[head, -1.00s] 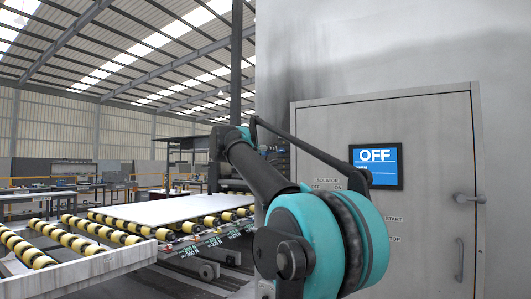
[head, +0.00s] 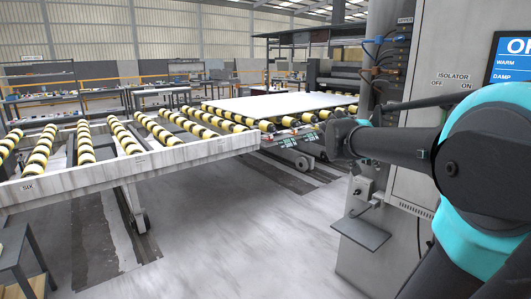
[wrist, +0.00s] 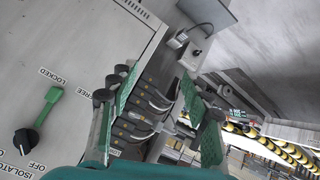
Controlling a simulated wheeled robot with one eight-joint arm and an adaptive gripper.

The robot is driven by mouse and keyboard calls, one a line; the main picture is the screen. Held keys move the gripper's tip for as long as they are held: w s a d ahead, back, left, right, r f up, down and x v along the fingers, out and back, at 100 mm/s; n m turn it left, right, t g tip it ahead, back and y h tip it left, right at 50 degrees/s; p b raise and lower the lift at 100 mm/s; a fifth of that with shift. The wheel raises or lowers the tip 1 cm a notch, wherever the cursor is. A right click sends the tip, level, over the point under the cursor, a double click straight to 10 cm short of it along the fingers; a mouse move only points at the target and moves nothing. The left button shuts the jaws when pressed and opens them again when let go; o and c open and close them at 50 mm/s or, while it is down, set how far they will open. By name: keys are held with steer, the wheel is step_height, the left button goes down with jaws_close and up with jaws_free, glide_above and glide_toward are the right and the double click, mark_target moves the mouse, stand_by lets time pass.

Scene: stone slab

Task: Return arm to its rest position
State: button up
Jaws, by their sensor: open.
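My gripper (wrist: 155,82) shows in the wrist view with its two green-padded fingers spread apart and nothing between them. Behind the gap are several grey cables with plugs on the machine's side. In the head view my arm (head: 400,146) reaches in from the right edge, its dark link pointing left to a bend in front of the grey cabinet. I cannot make out the fingers in the head view.
The grey cabinet (head: 410,188) has a screen (head: 512,58), cut off by the picture edge. A black isolator knob (wrist: 26,141) and green lever (wrist: 46,106) are left in the wrist view. A roller conveyor (head: 125,163) carries a pale slab (head: 275,104). Floor in front is open.

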steer(key=s+a+f+n+y, duration=0.1)
steer(key=s+a+f+y, duration=0.1)
steer(key=s+a+f, duration=0.2)
steer(key=s+a+f+n+g+y, duration=0.1)
steer(key=s+a+f, duration=0.4)
steer(key=s+f, duration=0.5)
steer(key=s+a+f+n+g+y, duration=0.1)
steer(key=s+a+f+n+y, duration=0.2)
steer(key=s+f, duration=0.4)
step_height(320, 180, down, 7)
steer(key=shift+s+a+f+y, duration=0.15)
steer(key=shift+s+a+y, duration=0.05)
steer(key=shift+a+y, duration=0.85)
steer(key=shift+a, duration=0.1)
